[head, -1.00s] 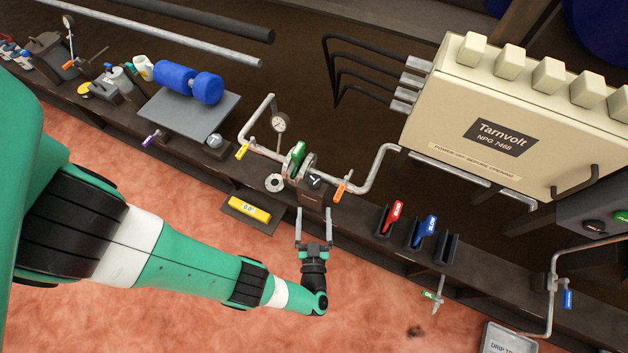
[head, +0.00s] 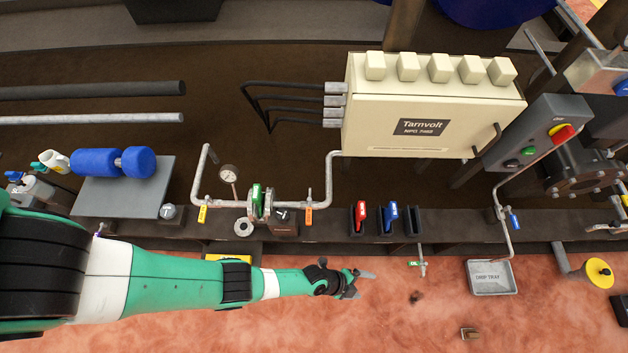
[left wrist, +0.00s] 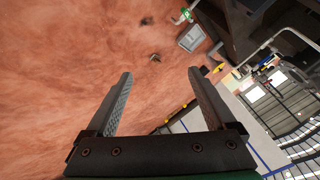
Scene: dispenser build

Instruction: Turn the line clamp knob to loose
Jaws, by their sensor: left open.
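A small dark knob with a white mark (head: 282,215) sits on the brown block beside the green-handled flange (head: 258,201) in the pipe line; it looks like the line clamp knob, but no label on it is readable. My left gripper (head: 366,281) is open and empty. It is over the reddish floor, in front of the bench and right of the knob, pointing right and apart from everything. My right gripper is not in view.
Red (head: 360,216) and blue (head: 391,217) handled tools stand in holders on the bench edge. A green-tagged valve (head: 421,262) sticks out below them. A drip tray (head: 491,278) lies further right. The cream Tarnvolt cabinet (head: 430,135) stands behind.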

